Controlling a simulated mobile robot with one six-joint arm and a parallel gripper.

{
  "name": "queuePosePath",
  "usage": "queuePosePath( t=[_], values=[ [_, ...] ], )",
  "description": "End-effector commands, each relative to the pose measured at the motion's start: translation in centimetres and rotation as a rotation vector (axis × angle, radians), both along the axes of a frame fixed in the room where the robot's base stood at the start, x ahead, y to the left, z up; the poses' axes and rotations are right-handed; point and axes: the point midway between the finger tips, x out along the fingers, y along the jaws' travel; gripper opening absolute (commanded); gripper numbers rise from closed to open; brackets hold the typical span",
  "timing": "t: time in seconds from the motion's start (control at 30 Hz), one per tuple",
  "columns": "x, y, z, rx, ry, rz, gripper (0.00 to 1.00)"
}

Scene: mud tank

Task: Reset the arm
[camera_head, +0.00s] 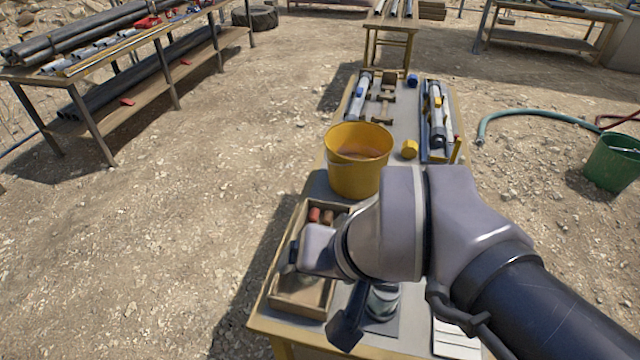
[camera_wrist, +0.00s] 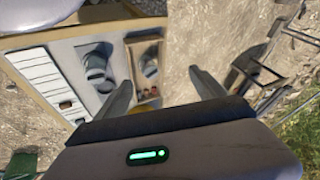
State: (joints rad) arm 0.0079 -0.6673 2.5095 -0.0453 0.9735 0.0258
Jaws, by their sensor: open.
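My arm reaches in from the lower right of the head view, over the near end of a long table (camera_head: 265,322). My gripper (camera_wrist: 160,84) shows in the wrist view with its two dark fingers spread apart and nothing between them. Below it in the wrist view are a wooden tray (camera_wrist: 130,48) holding small items and a round grey-green object (camera_wrist: 98,70) on the table. In the head view the arm covers part of the wooden tray (camera_head: 302,300) and of the grey-green object (camera_head: 382,302).
A yellow bucket (camera_head: 357,170) stands close behind my arm. Pipe-like tools (camera_head: 437,110) and a yellow cup (camera_head: 409,149) lie farther along the table. A green bucket (camera_head: 612,162) and hose (camera_head: 530,112) are on the ground at right. Open gravel lies left of the table.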

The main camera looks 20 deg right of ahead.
Motion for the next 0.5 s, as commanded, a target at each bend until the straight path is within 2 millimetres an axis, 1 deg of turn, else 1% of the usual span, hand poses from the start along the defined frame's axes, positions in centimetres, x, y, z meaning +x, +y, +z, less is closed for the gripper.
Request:
queuePosePath(
  t=[0.03,0.1,0.37,0.5],
  values=[
    [-0.8,0.1,0.0,0.002,-0.026,0.008,0.81],
    [-1.4,0.3,0.0,0.004,-0.043,0.015,0.81],
    [-1.5,0.3,-0.2,0.004,-0.045,0.017,0.81],
    [-1.5,0.3,-3.4,0.004,-0.045,0.017,0.81]
  ],
)
